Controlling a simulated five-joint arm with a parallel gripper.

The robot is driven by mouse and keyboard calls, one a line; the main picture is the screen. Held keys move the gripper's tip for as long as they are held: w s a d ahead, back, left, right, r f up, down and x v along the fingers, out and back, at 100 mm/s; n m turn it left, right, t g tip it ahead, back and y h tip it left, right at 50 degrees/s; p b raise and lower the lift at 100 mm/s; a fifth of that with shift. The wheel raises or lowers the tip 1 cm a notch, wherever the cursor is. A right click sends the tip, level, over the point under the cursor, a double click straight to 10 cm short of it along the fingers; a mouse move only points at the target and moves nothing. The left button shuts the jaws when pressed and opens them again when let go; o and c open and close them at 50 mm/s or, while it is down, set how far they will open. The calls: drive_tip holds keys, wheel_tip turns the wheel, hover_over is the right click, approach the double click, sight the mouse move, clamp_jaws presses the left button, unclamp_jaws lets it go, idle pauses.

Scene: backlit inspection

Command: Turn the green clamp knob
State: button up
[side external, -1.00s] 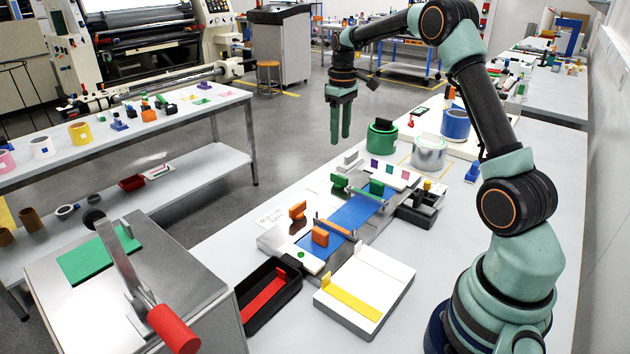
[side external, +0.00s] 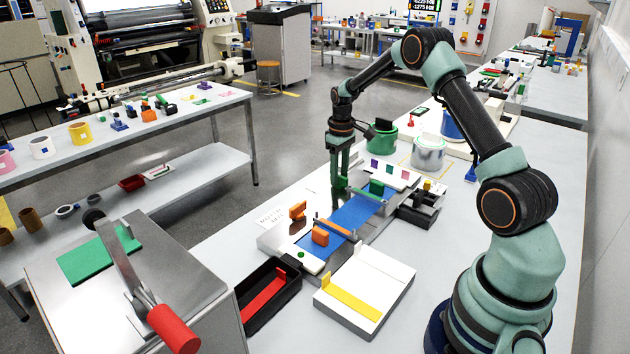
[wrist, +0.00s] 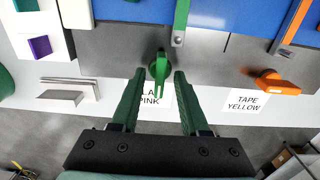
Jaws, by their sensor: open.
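The green clamp knob (wrist: 159,72) shows in the wrist view on the grey edge of the fixture, its narrow handle pointing back toward my gripper. My gripper (wrist: 159,76) is open, with one green finger on each side of the knob and a gap to both. I cannot tell how deep the fingertips reach around it. In the side view my gripper (side external: 340,186) points down at the far-left side of the fixture, and its green fingers blend with the knob and largely hide it.
An orange knob (wrist: 266,83) sits on the same edge, right of the green one. Small metal blocks (wrist: 62,98) lie to the left. A green pot (side external: 382,140) stands behind my gripper.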

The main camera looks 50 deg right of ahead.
drive_tip(key=shift+f, duration=0.1)
clamp_jaws()
drive_tip(key=shift+m, duration=0.3)
drive_tip(key=m, duration=1.3)
drive_tip(key=shift+m, duration=2.1)
